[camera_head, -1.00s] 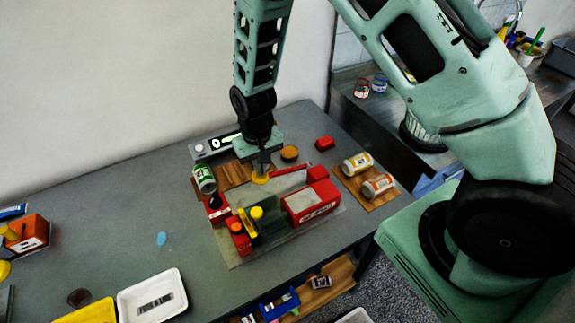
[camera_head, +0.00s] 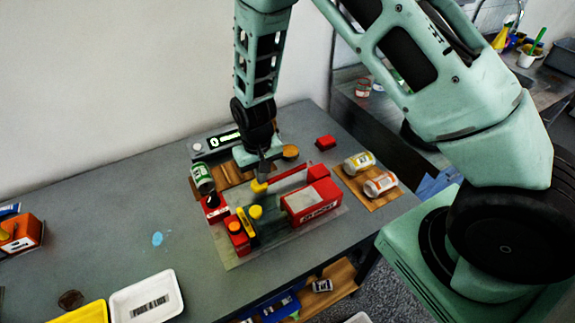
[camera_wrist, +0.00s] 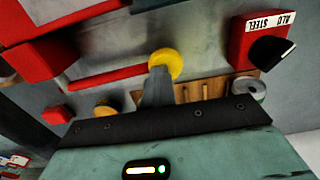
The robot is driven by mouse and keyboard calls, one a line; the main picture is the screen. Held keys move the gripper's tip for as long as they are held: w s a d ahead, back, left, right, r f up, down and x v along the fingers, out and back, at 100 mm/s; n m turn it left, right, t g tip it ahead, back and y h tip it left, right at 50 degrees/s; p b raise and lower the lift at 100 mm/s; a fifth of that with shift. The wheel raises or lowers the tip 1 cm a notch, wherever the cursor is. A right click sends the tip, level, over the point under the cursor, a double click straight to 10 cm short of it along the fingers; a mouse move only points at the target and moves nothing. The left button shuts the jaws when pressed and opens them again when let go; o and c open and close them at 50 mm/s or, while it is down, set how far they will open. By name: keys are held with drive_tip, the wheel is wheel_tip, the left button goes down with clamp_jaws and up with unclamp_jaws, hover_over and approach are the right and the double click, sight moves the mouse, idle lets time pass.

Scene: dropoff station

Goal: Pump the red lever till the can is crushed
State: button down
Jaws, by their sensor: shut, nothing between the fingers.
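The red lever (camera_head: 288,176) runs from the large red block of the press (camera_head: 313,201) to a yellow knob (camera_head: 259,187) at its left end, and slopes down toward the knob. My gripper (camera_head: 263,176) is shut and empty, pointing down with its fingertips at the knob. In the wrist view the fingertips (camera_wrist: 158,72) overlap the yellow knob (camera_wrist: 166,63) and appear to touch it; the red lever (camera_wrist: 108,77) stretches left from it. No can shows clearly inside the press. A green can (camera_head: 202,179) is beside the press at left.
A wooden board with a yellow-labelled can (camera_head: 358,162) and an orange-labelled can (camera_head: 380,184) lies right of the press. A white tray (camera_head: 146,297) is at front left.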

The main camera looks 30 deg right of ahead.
drive_tip(key=shift+s+d+f, duration=0.15)
drive_tip(key=shift+f, duration=0.6)
drive_tip(key=r+p, duration=0.1)
drive_tip(key=r, duration=0.1)
drive_tip(key=r+p, duration=0.2)
drive_tip(key=r, duration=0.1)
drive_tip(key=r+p, duration=0.2)
drive_tip(key=r, duration=0.1)
drive_tip(key=shift+d+r, duration=0.1)
drive_tip(key=shift+d, duration=0.25)
drive_tip(key=shift+a+f+b, duration=0.25)
drive_tip(key=shift+f+b, duration=0.25)
drive_tip(key=shift+f, duration=0.6)
drive_tip(key=shift+d+r+p, duration=0.35)
drive_tip(key=shift+r+p, duration=0.3)
drive_tip(key=shift+r, duration=0.35)
